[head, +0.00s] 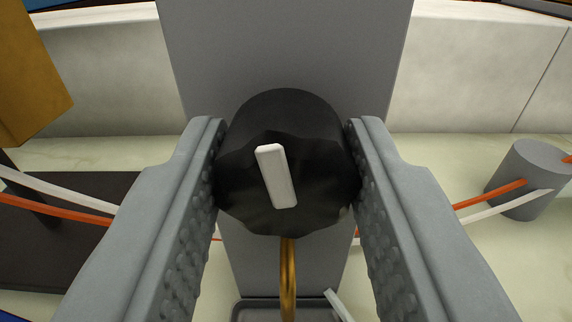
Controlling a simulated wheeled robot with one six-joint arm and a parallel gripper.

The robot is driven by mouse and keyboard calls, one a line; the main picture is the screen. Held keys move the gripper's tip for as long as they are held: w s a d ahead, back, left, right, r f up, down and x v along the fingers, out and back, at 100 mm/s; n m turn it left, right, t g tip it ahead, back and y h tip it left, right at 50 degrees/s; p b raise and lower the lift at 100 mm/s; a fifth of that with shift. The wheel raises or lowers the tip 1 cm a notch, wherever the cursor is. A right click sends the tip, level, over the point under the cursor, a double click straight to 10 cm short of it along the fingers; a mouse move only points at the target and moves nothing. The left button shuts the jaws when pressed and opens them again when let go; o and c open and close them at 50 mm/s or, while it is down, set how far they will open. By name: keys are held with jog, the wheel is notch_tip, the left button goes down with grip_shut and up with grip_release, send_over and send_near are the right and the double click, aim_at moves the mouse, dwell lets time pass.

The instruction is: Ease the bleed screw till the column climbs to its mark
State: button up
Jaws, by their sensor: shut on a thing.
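The bleed screw's black fluted knob (240,200) is in the middle of the head view, in front of a grey upright panel (290,50). A white pointer bar (277,176) on its face leans slightly, its top end to the left. My gripper (287,170) has one finger on each side of the knob, shut on it. A brass-coloured tube (288,275) runs down below the knob. I cannot make out the column or its mark in this view.
A grey cylinder (522,180) stands at the right with orange and white lines (490,197) by it. Similar lines cross at the left over a dark flat area (80,235). A brown-yellow block (30,75) is at upper left. A grey tray rim (245,307) shows below.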

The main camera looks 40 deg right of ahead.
jog(key=shift+n, duration=0.9)
jog(key=o, duration=1)
jog(key=v, duration=1.7)
jog(key=shift+s+a+r, duration=0.1)
jog(key=shift+s, duration=0.05)
